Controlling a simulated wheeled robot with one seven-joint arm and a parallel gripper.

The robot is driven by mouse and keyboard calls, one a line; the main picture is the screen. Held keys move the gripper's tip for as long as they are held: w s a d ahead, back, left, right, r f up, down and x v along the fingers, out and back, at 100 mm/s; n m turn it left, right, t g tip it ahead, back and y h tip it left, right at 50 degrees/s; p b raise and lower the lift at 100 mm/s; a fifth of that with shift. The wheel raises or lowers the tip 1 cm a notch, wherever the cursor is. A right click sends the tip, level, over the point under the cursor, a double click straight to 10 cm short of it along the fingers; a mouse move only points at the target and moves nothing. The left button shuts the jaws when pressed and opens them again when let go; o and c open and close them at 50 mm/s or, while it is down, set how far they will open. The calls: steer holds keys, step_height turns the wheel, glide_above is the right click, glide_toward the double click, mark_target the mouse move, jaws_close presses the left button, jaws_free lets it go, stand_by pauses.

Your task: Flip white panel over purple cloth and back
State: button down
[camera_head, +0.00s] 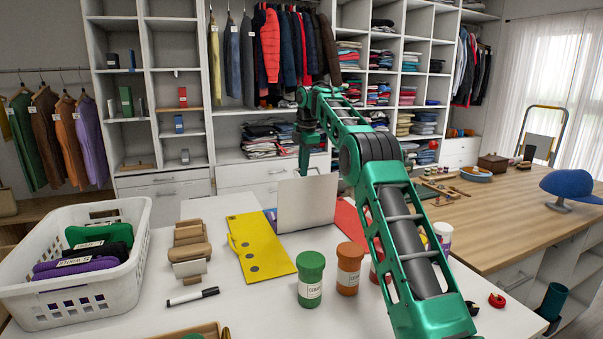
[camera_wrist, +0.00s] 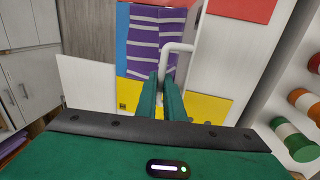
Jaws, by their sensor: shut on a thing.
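The white panel (camera_head: 307,205) stands nearly upright on the white table in the head view. My gripper (camera_head: 304,172) is behind its upper edge, and the panel hides the fingertips there. In the wrist view my gripper (camera_wrist: 164,82) is shut on a thin white bent handle (camera_wrist: 178,46). The purple cloth with pale stripes (camera_wrist: 143,40) lies flat beside the handle, partly covered by my fingers. In the head view the panel hides most of the cloth. A yellow panel (camera_head: 258,250) and a red panel (camera_head: 350,222) lie flat on either side.
A white basket (camera_head: 75,295) with folded clothes stands at the left. Wooden blocks (camera_head: 190,245), a marker (camera_head: 193,297), a green jar (camera_head: 310,279) and an orange jar (camera_head: 349,268) stand or lie on the near table. My arm crosses over its right side.

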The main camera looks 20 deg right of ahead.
steer(key=shift+w+a+r, duration=0.1)
steer(key=shift+w+r, duration=0.05)
steer(key=shift+r, duration=0.4)
steer(key=c, duration=2.3)
jaws_free()
steer(key=o, duration=0.4)
steer(key=shift+r, duration=0.15)
steer(key=shift+o, duration=0.2)
steer(key=shift+f, duration=0.3)
steer(key=shift+s, duration=0.2)
